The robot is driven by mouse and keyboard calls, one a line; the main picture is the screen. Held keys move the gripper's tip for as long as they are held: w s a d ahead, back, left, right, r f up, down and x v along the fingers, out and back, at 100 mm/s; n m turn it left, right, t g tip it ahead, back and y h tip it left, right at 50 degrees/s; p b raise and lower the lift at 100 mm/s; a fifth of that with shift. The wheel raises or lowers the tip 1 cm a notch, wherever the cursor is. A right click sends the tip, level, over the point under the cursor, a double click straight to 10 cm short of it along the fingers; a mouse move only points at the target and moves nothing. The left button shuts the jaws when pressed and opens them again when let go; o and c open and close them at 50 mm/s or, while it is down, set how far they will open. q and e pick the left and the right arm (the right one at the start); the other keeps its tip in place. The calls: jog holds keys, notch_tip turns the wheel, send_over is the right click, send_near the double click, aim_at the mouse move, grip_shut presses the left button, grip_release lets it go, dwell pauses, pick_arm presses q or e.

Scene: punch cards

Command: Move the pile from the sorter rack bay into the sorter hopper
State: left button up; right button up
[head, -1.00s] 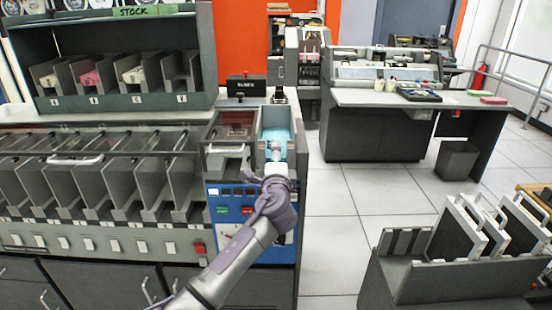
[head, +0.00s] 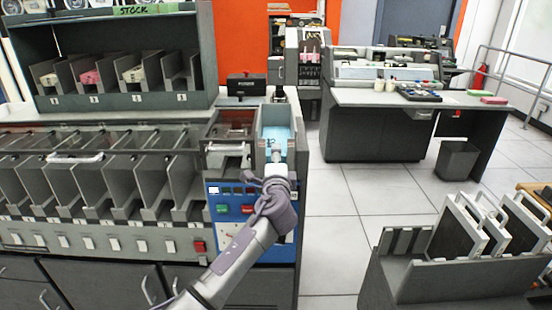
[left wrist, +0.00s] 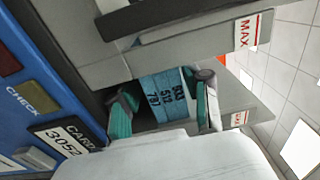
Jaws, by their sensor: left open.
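The blue card pile (head: 272,135) lies in the sorter hopper (head: 258,130) at the right end of the sorter. In the left wrist view, the pile (left wrist: 166,95) has printed digits on its near edge, and the grey hopper walls (left wrist: 195,52) carry red MAX labels. My left gripper (left wrist: 165,106) is open, with its teal-padded fingers on either side of the pile. I cannot tell whether the pads touch it. In the head view, my left gripper (head: 276,152) reaches down into the hopper's near end. My right gripper is out of view.
The STOCK shelf (head: 130,100) has cream and pink piles in three bays; its rightmost bay looks empty. Grey sorter pockets (head: 120,185) line the front. A blue control panel (head: 230,225) is below the hopper. A grey rack (head: 450,282) with upright frames stands at lower right.

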pick_arm(q)
jog(key=shift+f, duration=0.2)
jog(key=shift+s+p, duration=0.35)
jog(key=shift+p, duration=0.1)
jog(key=s+p, duration=0.4)
jog(key=s, duration=0.4)
jog(key=shift+s+r, duration=0.2)
jog(key=shift+s, duration=0.1)
